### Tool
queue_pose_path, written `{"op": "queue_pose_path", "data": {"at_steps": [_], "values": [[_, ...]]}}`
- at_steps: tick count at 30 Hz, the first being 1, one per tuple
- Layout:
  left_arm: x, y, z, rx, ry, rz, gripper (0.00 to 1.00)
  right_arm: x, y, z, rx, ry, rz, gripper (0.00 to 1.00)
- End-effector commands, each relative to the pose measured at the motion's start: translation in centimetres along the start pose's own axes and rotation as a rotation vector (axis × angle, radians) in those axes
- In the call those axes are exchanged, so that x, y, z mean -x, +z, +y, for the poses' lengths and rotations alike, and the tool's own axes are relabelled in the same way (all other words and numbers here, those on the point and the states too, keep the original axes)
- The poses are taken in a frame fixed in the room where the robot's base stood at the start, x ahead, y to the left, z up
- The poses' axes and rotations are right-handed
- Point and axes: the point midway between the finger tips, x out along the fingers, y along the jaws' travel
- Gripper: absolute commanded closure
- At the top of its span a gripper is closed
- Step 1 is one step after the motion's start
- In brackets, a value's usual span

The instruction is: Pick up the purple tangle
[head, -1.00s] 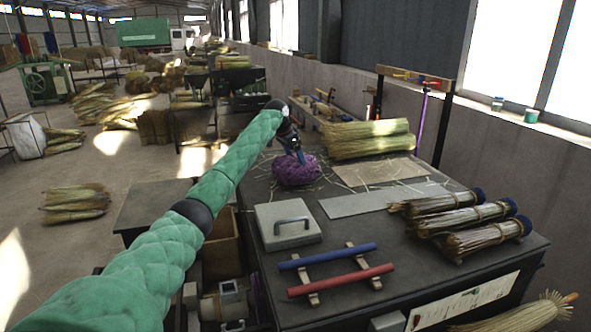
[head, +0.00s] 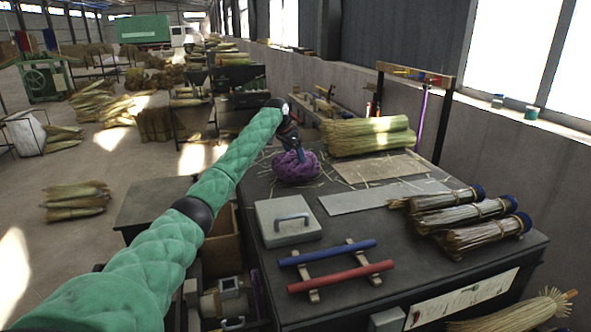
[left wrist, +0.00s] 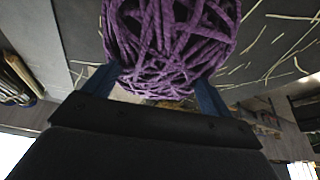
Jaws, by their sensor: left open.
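The purple tangle (head: 294,168) is a rounded bundle of purple cord lying on the dark worktable (head: 330,226), toward its far left part. It fills the top middle of the left wrist view (left wrist: 170,40). My left gripper (head: 299,156) is over the tangle, coming in from above. In the left wrist view my left gripper (left wrist: 160,82) is open, with one blue finger on each side of the tangle's near part. I cannot tell whether the fingers touch the cord. My right gripper is not in view.
A grey box with a handle (head: 287,220), a blue bar (head: 327,253) and a red bar (head: 341,277) lie on the near table. Straw bundles with blue ends (head: 466,214) are at right. A large straw bundle (head: 370,137) lies behind the tangle. Loose straws surround the tangle.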

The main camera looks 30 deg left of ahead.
Motion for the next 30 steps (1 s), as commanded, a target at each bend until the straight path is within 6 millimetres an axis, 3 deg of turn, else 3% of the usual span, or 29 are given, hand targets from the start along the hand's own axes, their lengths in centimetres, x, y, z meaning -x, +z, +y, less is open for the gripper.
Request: {"op": "queue_pose_path", "data": {"at_steps": [1,11,21,30], "values": [[0.0,0.0,0.0,0.000,0.000,0.000,0.16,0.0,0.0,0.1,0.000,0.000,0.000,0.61],[0.0,0.0,0.0,0.000,0.000,0.000,0.79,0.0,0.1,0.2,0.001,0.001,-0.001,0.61],[0.7,-0.2,-0.1,0.000,-0.002,0.001,0.79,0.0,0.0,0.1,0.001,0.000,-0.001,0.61],[2.9,-1.3,0.0,-0.001,-0.001,0.004,0.79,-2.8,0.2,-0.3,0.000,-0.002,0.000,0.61]]}}
